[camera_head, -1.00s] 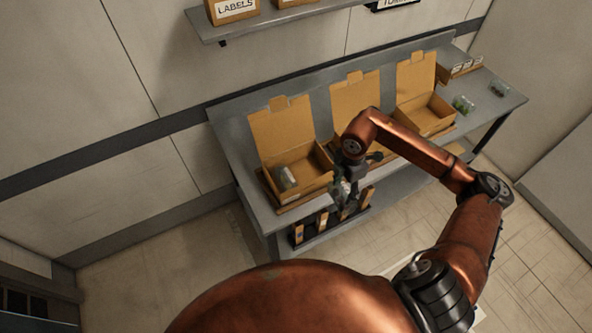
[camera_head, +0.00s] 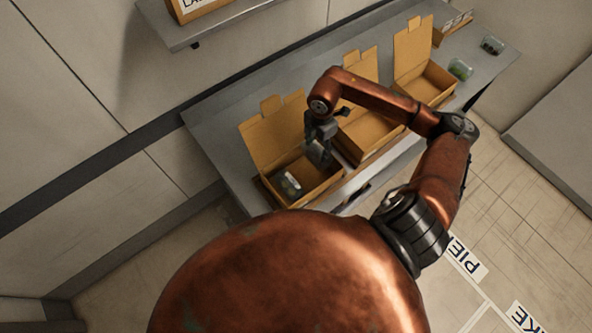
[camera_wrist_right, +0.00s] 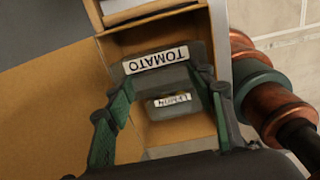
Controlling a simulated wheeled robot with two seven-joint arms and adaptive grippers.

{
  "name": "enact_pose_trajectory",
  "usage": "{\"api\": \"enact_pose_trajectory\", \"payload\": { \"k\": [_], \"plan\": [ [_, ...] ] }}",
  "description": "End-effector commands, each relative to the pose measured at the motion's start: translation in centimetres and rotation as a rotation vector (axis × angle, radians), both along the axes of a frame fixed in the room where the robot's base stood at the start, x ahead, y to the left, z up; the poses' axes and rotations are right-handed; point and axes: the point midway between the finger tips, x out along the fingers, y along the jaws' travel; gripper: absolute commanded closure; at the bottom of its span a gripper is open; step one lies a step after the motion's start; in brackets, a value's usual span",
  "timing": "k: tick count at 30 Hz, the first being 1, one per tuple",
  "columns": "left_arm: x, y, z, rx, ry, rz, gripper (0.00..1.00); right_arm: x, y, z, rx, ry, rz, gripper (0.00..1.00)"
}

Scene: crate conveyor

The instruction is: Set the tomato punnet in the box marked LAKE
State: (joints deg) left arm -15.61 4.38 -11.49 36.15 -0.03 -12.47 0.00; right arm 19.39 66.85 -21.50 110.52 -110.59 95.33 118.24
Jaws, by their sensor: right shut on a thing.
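My right gripper (camera_head: 319,152) is over the right part of the left open cardboard box (camera_head: 318,196). In the right wrist view its two green fingers (camera_wrist_right: 164,85) are shut on the tomato punnet (camera_wrist_right: 156,60), a dark container with a TOMATO label that appears upside down. A second, smaller label (camera_wrist_right: 172,101) shows between the fingers; I cannot read it surely. Another clear punnet (camera_head: 288,185) lies in the left part of that box. No LAKE mark on any box is readable here. My left gripper is not in view.
Two more open boxes, the middle one (camera_head: 362,140) and the right one (camera_head: 434,88), stand along the grey bench (camera_head: 212,125). Two small punnets (camera_head: 459,69) (camera_head: 492,45) sit at the bench's far right. A shelf (camera_head: 196,32) hangs above the left part.

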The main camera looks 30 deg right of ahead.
Motion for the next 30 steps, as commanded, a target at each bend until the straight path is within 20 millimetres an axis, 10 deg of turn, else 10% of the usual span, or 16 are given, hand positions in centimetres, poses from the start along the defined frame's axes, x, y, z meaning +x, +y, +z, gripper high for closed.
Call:
{"api": "enact_pose_trajectory", "payload": {
  "k": [9, 21, 30],
  "plan": [
    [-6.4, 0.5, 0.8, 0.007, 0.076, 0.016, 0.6, 0.2, 0.0, -5.3, 0.001, 0.008, -0.004, 0.98],
    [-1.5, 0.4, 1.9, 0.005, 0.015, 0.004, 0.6, 0.3, 0.1, -9.5, 0.0, 0.007, -0.002, 0.98],
    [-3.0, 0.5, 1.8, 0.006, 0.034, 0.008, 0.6, 0.3, 0.0, -10.4, 0.0, 0.004, 0.0, 0.98]
  ]
}}
